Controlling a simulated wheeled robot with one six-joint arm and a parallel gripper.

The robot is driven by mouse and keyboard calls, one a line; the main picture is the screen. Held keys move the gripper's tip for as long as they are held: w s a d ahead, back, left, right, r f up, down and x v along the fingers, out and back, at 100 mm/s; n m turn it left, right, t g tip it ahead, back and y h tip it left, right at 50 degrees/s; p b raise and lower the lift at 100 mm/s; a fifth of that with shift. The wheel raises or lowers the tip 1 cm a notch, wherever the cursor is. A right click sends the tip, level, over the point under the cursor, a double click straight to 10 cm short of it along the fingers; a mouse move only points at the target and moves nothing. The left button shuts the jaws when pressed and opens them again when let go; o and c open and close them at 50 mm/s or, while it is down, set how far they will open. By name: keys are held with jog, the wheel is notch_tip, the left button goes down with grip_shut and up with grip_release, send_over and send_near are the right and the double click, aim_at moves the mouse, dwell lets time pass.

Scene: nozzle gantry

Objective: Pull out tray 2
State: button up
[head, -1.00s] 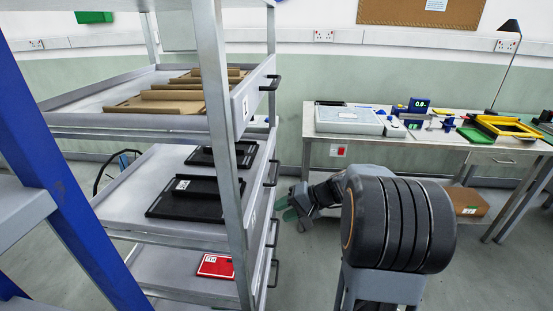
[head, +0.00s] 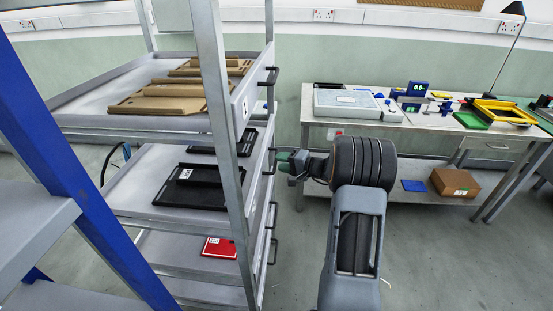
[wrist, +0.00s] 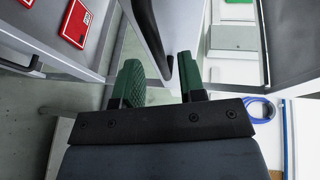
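A grey rack holds several pull-out trays one above another. The second tray from the top (head: 150,190), bearing black flat cases, has a black handle (head: 271,162) on its front; tray numbers are too small to read. My gripper (head: 284,161) is just right of that handle, at about its height. In the wrist view my gripper (wrist: 158,82) is open, green fingers apart. A black handle (wrist: 148,30) and a pale tray front (wrist: 152,62) reach into the gap between the fingers. Contact cannot be told.
The top tray (head: 90,100) carries brown cardboard pieces; a lower tray has a red box (head: 219,247). A blue post (head: 70,170) stands left. A workbench (head: 400,122) with instruments stands right, a cardboard box (head: 455,182) on its lower shelf. Floor right of the rack is clear.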

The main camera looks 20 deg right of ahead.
jog(key=shift+x, duration=1.5)
grip_shut()
jog(key=shift+d, duration=0.1)
